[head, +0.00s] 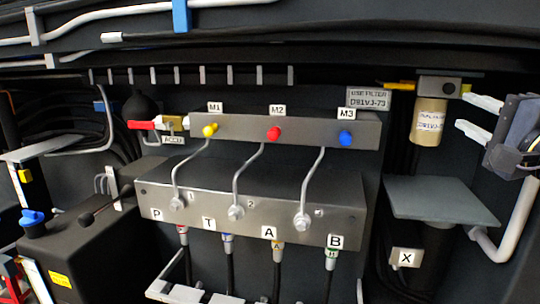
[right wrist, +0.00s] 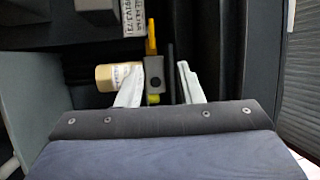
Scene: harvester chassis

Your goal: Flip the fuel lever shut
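A yellow lever (head: 400,85), which looks like the fuel lever, sticks out to the left of a grey valve block (head: 438,87) on top of the filter. It also shows in the right wrist view as a yellow bar (right wrist: 151,38) beyond the block (right wrist: 154,73). My right gripper (head: 463,111) comes in from the right with its two pale fingers spread and empty. In the right wrist view its fingers (right wrist: 158,68) appear on either side of the block, pointing towards it. I see no contact with the lever. My left gripper is not in view.
A tan filter cylinder (head: 429,122) hangs under the block, above a grey plate (head: 440,200). A label plate (head: 368,98) is left of the lever. A manifold with coloured knobs (head: 273,133) fills the middle. A red-handled lever (head: 143,125) is further left.

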